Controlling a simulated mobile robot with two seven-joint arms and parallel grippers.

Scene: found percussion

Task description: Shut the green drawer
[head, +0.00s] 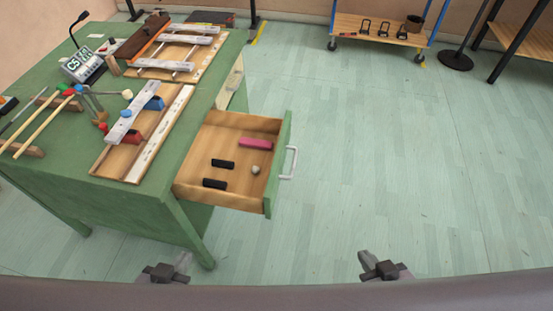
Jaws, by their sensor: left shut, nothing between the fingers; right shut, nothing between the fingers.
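The green drawer (285,150) is pulled out from the right side of the green table (150,205). Its front panel is green with a pale bar handle (290,163), and its inside is bare wood. In it lie a pink block (256,144), two black blocks (222,164) and a small pale round object (255,170). My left gripper (178,262) is shut and empty at the bottom of the view, below the table's near leg. My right gripper (368,258) is shut and empty at the bottom, to the right of and nearer than the drawer. Neither touches the drawer.
The tabletop carries wooden boards with pale bars (160,132), mallets (40,122), a small display device (82,66) and a brown wooden box (140,38). A wheeled cart (375,32) and a black stand base (456,61) are at the back. The floor right of the drawer is clear.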

